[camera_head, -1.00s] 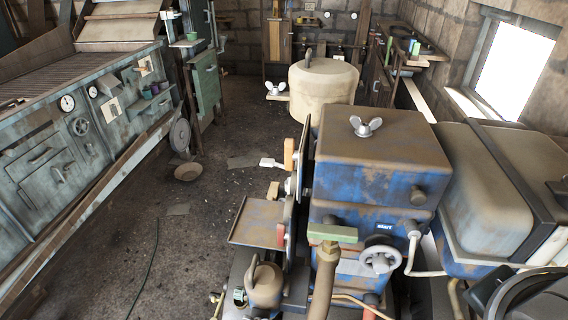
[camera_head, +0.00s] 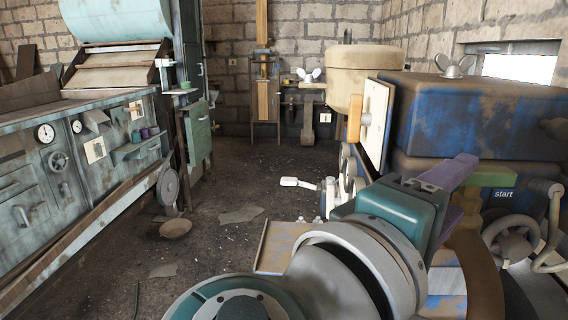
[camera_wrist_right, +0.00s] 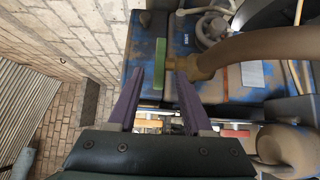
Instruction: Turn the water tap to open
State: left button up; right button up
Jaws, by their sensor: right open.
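The water tap has a green bar handle (camera_head: 490,176) on a thick brown curved pipe (camera_head: 478,262), in front of the blue rusty engine block. In the right wrist view the green handle (camera_wrist_right: 160,64) appears lengthwise in the gap between my fingertips, with the brown pipe (camera_wrist_right: 250,52) to its right. My right gripper (camera_head: 462,184) has purple fingers and is open, close to the left end of the handle. Contact with the handle cannot be told. The gripper partly hides the handle's left end in the head view. My left gripper is not in view.
A grey handwheel (camera_head: 512,242) and a bent pipe (camera_head: 548,226) stand right of the tap. The blue engine block (camera_head: 470,115) rises behind it. A cream tank (camera_head: 362,72) stands farther back. A workbench with gauges (camera_head: 60,150) lines the left, with open floor (camera_head: 235,190) between.

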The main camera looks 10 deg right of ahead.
aim_at(482, 168)
jog(key=p+x, duration=0.2)
jog(key=x, duration=0.6)
jog(key=shift+d+r, duration=0.1)
jog(key=shift+d, duration=0.15)
jog(key=shift+w+d, duration=0.35)
jog(key=shift+d, duration=0.1)
jog(key=c, duration=0.6)
grip_shut()
